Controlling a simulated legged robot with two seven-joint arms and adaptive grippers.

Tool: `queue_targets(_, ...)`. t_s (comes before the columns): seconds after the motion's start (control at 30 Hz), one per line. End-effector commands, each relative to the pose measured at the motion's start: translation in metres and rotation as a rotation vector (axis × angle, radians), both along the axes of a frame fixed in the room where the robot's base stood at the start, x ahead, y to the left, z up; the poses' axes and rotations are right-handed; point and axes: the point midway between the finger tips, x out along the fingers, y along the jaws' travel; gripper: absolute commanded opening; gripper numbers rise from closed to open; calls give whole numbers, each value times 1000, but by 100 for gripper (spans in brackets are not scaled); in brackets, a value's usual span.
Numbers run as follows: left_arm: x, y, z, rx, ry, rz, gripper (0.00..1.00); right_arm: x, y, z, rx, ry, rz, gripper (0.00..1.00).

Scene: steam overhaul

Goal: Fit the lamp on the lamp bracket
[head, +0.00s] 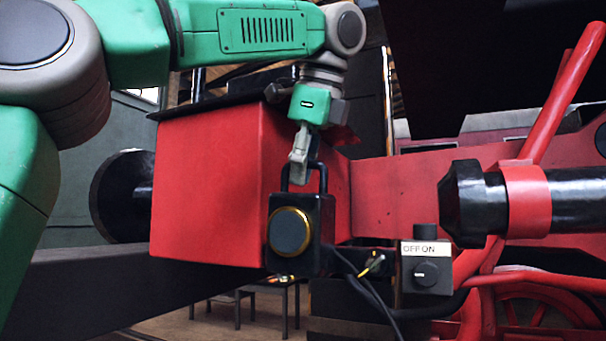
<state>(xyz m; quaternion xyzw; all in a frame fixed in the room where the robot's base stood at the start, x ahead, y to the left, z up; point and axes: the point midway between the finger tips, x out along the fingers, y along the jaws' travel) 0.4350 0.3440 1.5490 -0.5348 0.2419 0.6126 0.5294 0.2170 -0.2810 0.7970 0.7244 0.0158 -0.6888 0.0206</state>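The lamp (317,235) is a black box with a brass-ringed dark lens and a looped handle on top. It hangs upright in front of the red box's right part. My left gripper (298,170) points down from above, and its fingers look closed on the lamp's handle. A dark bracket-like arm (352,256) with loose wire ends shows just right of the lamp's lower part. I cannot tell whether the lamp touches it, as the lamp covers its left end. My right gripper is out of view.
A switch box (426,268) marked OFF ON stands right of the wires. A large red box (207,190) is behind the lamp, and a black buffer (122,195) is at its left. A red and black cylinder (525,203) and a slanted red bar (563,90) fill the right.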

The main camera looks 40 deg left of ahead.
Motion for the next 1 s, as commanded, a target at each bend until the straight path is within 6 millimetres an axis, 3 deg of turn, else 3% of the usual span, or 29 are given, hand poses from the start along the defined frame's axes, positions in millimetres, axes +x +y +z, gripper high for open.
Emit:
queue_targets(0.37,1,-1,-1,0,3,-1,29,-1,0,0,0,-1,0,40)
queue_targets(0.53,0,-5,11,2,-2,1,29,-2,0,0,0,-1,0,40)
queue_targets(1.0,-33,-99,10,0,1,-3,29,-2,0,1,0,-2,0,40)
